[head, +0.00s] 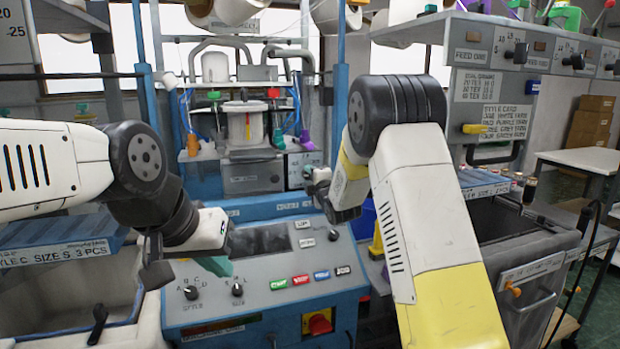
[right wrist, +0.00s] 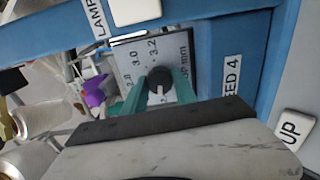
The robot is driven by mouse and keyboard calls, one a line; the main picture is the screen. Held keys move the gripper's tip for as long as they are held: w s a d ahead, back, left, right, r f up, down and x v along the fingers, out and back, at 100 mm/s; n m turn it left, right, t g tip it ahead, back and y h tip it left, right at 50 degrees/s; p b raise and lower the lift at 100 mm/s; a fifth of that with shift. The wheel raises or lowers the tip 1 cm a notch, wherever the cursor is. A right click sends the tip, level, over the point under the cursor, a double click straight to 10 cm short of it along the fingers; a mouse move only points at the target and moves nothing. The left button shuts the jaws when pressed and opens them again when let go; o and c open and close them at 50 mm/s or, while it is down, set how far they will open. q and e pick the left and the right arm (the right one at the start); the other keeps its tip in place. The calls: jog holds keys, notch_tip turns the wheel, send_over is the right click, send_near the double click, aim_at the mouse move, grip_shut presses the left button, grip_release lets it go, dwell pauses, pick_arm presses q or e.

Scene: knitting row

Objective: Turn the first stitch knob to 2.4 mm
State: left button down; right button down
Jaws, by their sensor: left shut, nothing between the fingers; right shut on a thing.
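In the right wrist view a black round stitch knob (right wrist: 160,84) with a pale pointer mark stands on a grey dial plate (right wrist: 128,60). The green fingers of my right gripper (right wrist: 160,92) are shut on the knob's sides, hiding part of the scale. I cannot read the pointer's exact setting. In the head view that gripper is at the machine's right side, and the knob is too small to make out. My left gripper (head: 218,266) is shut and empty above the control panel.
The blue control panel (head: 262,283) has two selector knobs, coloured buttons and a red stop knob (head: 318,323). A "FEED 4" label (right wrist: 231,75) and an "UP" button (right wrist: 294,128) are near the dial.

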jog(key=shift+f, duration=0.1)
dwell(0.4)
jog(key=c, duration=1)
grip_release()
jog(key=v, duration=0.8)
